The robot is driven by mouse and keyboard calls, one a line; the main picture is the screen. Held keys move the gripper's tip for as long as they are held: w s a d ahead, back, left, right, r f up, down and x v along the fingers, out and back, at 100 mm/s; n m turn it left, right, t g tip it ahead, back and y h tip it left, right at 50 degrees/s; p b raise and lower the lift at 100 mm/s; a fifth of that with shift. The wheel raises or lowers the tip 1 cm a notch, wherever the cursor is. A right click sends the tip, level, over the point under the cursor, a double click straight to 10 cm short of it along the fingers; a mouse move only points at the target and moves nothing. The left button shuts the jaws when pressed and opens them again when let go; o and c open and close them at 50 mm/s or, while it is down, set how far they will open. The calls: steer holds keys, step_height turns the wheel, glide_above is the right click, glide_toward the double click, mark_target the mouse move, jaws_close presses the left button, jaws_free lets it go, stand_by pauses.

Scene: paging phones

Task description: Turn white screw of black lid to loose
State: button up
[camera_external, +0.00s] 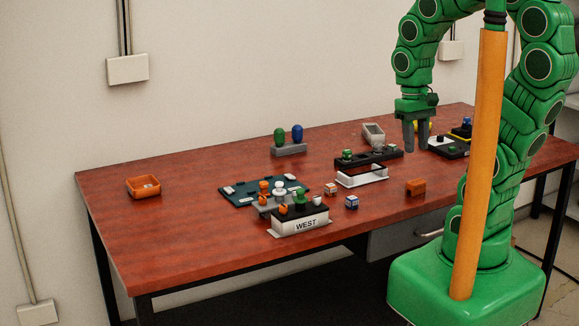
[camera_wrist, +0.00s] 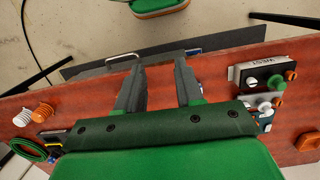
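A white box marked WEST (camera_external: 300,225) stands near the front edge of the table, with a black lid (camera_external: 292,214) on top. A white screw (camera_external: 317,200) stands at the lid's right end, beside a green and an orange one. In the wrist view the box (camera_wrist: 283,62) is at the upper right, with its white screw (camera_wrist: 252,83) visible. Whether the screw is tight or loose cannot be told. My gripper (camera_external: 416,148) is open and empty, above the table to the right of the box. Its fingers (camera_wrist: 158,75) are apart in the wrist view.
A grey holder with orange and white pieces (camera_external: 279,190) is close behind the box. Small cubes (camera_external: 351,201) lie to its right. A black-topped frame (camera_external: 368,164) stands farther back. An orange bin (camera_external: 144,187) is far left. The table's left part is mostly clear.

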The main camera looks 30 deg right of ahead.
steer(key=w+a+f+m, duration=0.1)
steer(key=w+a+f, duration=0.2)
steer(key=w+a, duration=0.55)
steer(key=m+t, duration=0.1)
glide_above(317, 197)
step_height(317, 197, down, 4)
steer(key=shift+d+f, duration=0.1)
steer(key=shift+f, duration=0.05)
steer(key=shift+w, duration=0.1)
steer(key=shift+f, duration=3.9)
steer(key=shift+c, duration=0.4)
jaws_close()
